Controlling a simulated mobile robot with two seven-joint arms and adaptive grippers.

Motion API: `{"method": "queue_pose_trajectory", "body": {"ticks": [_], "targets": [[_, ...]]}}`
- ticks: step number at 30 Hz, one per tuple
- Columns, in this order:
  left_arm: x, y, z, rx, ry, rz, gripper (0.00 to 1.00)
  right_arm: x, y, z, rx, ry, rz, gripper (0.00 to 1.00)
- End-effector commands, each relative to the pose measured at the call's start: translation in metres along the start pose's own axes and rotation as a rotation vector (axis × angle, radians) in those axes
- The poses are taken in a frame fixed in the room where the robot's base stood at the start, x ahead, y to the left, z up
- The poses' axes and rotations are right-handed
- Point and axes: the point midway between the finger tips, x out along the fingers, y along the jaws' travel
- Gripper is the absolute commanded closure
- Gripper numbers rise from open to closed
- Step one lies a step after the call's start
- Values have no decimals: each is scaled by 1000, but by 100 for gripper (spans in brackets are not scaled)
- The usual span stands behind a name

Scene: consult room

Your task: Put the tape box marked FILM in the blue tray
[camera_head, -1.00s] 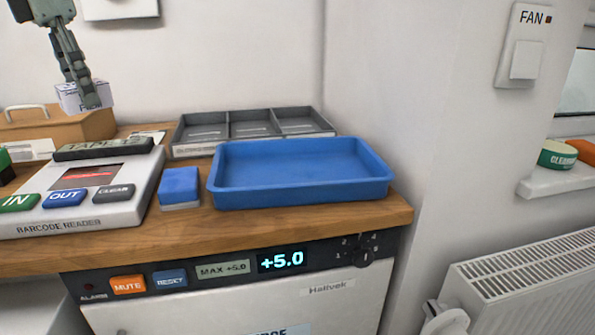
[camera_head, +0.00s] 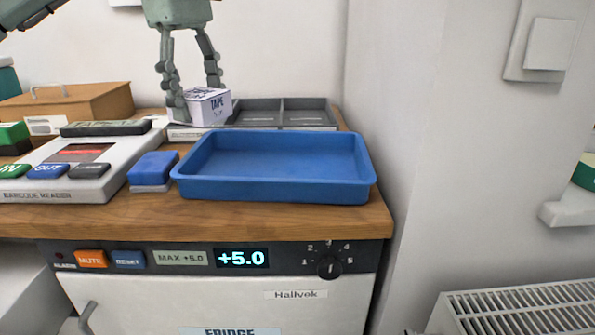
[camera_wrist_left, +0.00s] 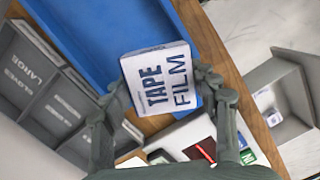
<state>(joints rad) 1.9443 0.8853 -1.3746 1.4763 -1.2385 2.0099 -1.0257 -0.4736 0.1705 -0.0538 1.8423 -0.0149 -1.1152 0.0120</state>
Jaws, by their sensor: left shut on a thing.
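The white tape box (camera_head: 208,106) has blue lettering, and in the left wrist view the box (camera_wrist_left: 162,80) reads TAPE FILM. My left gripper (camera_head: 199,104) is shut on it, with one finger on each side. In the head view the box shows in front of the left part of the grey divided tray, near the back left corner of the blue tray. The blue tray (camera_head: 275,191) lies empty on the wooden top. In the left wrist view the blue tray (camera_wrist_left: 85,32) lies behind and below the box. My right gripper is not in view.
The grey divided tray (camera_head: 308,127) stands behind the blue tray. A blue block (camera_head: 152,168) and the barcode reader (camera_head: 60,188) are to its left. A brown case (camera_head: 100,98) is at the back left. A wall bounds the right side.

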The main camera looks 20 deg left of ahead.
Motion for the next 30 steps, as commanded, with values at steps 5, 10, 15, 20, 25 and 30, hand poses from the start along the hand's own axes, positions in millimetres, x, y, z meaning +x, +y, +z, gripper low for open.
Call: {"method": "queue_pose_trajectory", "body": {"ticks": [5, 10, 15, 20, 25, 30], "targets": [[16, 10, 13, 25, 0, -6, 69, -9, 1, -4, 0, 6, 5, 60], [41, 36, 39, 25, -2, -6, 69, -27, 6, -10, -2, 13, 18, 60], [62, 60, 62, 21, 0, -4, 69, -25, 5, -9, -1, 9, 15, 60], [77, 74, 76, 19, -1, -4, 69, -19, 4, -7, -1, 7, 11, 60], [86, 78, 78, 18, 0, -2, 69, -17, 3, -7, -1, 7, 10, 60], [109, 77, 74, 17, 1, -4, 69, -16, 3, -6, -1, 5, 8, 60]]}}
